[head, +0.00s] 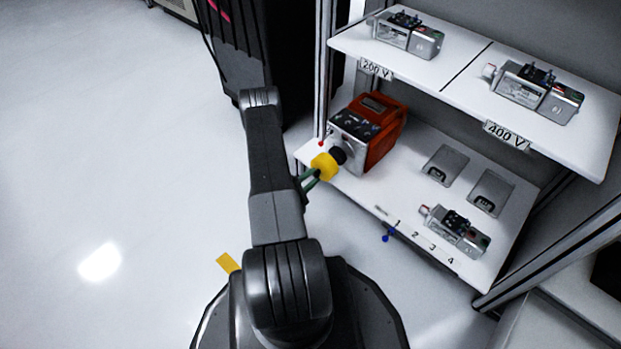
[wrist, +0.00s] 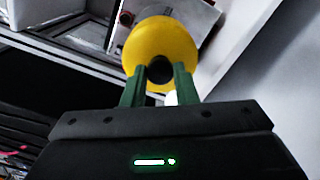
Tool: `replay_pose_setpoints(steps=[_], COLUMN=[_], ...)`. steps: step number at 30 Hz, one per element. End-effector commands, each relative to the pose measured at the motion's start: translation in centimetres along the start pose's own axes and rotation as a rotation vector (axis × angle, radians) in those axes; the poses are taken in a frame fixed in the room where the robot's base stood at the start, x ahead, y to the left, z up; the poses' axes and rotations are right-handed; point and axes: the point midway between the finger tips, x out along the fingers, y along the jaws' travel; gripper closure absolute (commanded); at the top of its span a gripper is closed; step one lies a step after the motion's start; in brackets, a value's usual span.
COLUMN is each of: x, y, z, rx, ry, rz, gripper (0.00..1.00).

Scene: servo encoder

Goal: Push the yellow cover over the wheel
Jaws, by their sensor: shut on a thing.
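The yellow cover (head: 325,166) is round and sits at the tip of my gripper (head: 309,181), in front of the orange and grey machine on the lower shelf. In the wrist view the yellow cover (wrist: 160,48) faces me as a disc with a dark hub at its lower middle. The green fingers of my gripper (wrist: 158,82) are closed at that hub. A black round part (head: 338,155), perhaps the wheel, shows between the cover and the machine (head: 369,130). Whether the cover is around it or only against it, I cannot tell.
The upper shelf (head: 450,62) holds two grey motor units, one by the 200 V label and one by 400 V. Another unit (head: 455,231) lies on the lower shelf (head: 400,195), near two dark recesses. A blue knob (head: 386,238) hangs at its front edge. Open floor lies left.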

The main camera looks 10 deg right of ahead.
Motion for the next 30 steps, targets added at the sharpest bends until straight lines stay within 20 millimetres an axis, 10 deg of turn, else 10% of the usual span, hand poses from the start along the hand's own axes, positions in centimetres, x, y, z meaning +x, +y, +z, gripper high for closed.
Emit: replay_pose_setpoints(steps=[30], x=[6.5], y=[0.0], z=[0.1], rx=[0.001], ry=[-0.003], rz=[0.000], gripper=[1.00])
